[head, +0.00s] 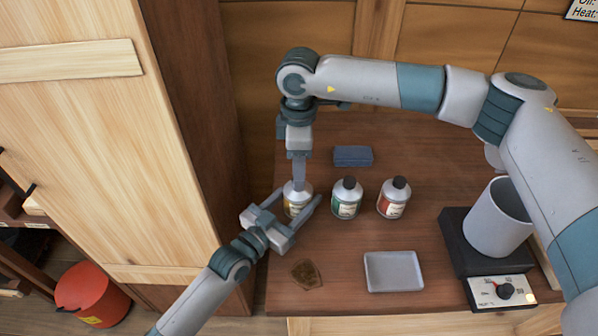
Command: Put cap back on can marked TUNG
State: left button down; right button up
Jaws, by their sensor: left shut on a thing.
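A can with a yellow label (294,207) stands at the left of the bench, and its lettering is too small to read. My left gripper (291,203) is shut on this can, one finger on each side of its body. My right gripper (299,180) points straight down at the can's top. Its fingers show edge-on, so whether they are apart is unclear. They hide the can's mouth, and I see no cap there. A green-label can (346,202) and a red-label can (393,202) stand to the right, both with dark caps on.
A blue-grey block (353,156) lies behind the cans. A shallow grey tray (393,272) and a brown scrap (306,273) lie in front. A grey pot (495,222) stands on a hotplate (503,291) at right. A wooden cabinet (110,160) borders the left.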

jog(key=shift+r, duration=1.5)
jog(key=shift+n, duration=0.3)
